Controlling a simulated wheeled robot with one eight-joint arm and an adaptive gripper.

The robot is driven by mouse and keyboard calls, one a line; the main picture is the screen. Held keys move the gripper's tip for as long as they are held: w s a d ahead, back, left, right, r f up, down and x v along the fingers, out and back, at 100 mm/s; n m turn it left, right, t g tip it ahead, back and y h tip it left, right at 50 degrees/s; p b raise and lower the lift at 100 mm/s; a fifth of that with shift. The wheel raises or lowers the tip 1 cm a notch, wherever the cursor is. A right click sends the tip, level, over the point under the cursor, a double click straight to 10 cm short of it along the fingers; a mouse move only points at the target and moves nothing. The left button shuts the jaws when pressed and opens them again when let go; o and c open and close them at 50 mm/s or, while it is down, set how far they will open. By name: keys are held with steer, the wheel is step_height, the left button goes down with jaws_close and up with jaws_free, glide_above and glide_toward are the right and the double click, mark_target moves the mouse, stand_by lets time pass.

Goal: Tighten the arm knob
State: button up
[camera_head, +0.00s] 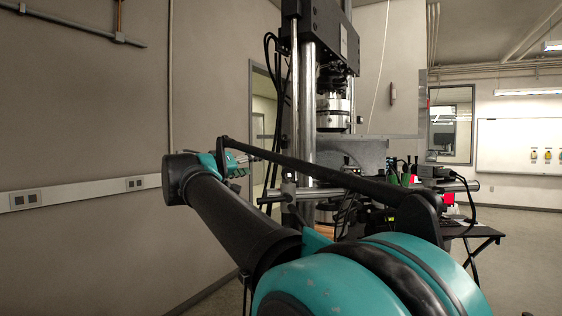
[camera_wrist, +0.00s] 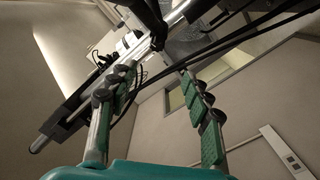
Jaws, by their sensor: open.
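My gripper (camera_wrist: 156,73) is open, with its two green-padded fingers spread apart and nothing held between them. In the head view it shows small at the end of my arm (camera_head: 243,160), close to the left side of the testing machine's columns. In the wrist view a dark clamp-like part (camera_wrist: 154,28) on the metal rod lies beyond the fingertips, near the top edge. A joint (camera_head: 289,185) on the horizontal rod shows in the head view. I cannot tell which part is the arm knob.
The tall testing machine (camera_head: 308,90) stands ahead with bright columns. Black cables (camera_wrist: 235,38) cross beyond the right finger. A dark table with equipment (camera_head: 470,231) stands at the right. A wall (camera_head: 90,110) closes the left side. Open floor (camera_head: 525,250) lies at the right.

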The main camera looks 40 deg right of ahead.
mark_target(280, 160)
steer(key=x, duration=1.7)
steer(key=shift+d+r, duration=0.25)
steer(key=shift+r, duration=0.15)
steer(key=shift+c, duration=0.2)
jaws_close()
steer(key=shift+m+h, duration=0.3)
steer(key=shift+m, duration=0.2)
steer(key=m+g+h, duration=0.1)
steer(key=m+g, duration=0.1)
steer(key=m, duration=0.1)
steer(key=shift+w+m, duration=0.1)
steer(key=shift+m, duration=0.3)
steer(key=shift+m+g+h, duration=0.6)
steer(key=shift+m+g, duration=1.3)
steer(key=shift+m, duration=1.2)
